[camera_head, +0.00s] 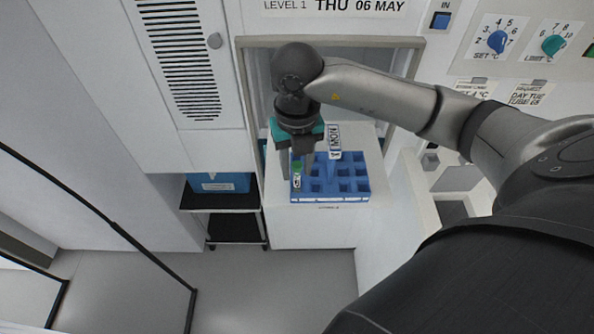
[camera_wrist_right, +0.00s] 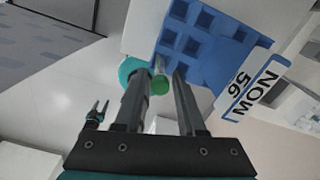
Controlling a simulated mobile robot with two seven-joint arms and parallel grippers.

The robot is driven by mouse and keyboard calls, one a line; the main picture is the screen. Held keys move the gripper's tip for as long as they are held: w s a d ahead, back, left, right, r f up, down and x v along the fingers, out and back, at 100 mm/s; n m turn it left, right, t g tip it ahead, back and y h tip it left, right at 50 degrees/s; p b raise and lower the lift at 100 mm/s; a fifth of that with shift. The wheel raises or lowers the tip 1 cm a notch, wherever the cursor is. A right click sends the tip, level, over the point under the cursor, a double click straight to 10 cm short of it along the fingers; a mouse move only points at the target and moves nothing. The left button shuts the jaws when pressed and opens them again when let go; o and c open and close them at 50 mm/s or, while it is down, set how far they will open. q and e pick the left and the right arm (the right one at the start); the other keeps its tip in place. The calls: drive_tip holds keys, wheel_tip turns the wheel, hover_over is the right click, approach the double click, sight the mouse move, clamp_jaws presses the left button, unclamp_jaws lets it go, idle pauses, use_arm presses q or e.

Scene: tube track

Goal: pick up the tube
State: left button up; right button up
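The tube (camera_head: 297,180) has a green cap and a white printed label. It stands upright in the left part of the blue rack (camera_head: 340,196), near its left edge. My right gripper (camera_head: 302,165) points down over it. The fingers are apart, and I see no grip on the tube. The lower tube is hidden in the rack. A small two-pronged gripper (camera_wrist_right: 98,110), seemingly my left, shows open at the wrist view's left.
A MON label plate (camera_head: 335,141) stands at the rack, close right of my right gripper. The rack's other visible pockets look empty. It sits on a white block inside a framed opening. A blue bin (camera_head: 219,183) is on a black shelf to the left.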

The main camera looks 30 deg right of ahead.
clamp_jaws()
drive_tip(key=shift+r, duration=0.1)
wheel_tip(320, 180, up, 8)
drive_tip(key=shift+w, duration=0.15)
wheel_tip(320, 180, up, 12)
drive_tip(key=p, duration=0.2)
drive_tip(key=shift+p, duration=0.35)
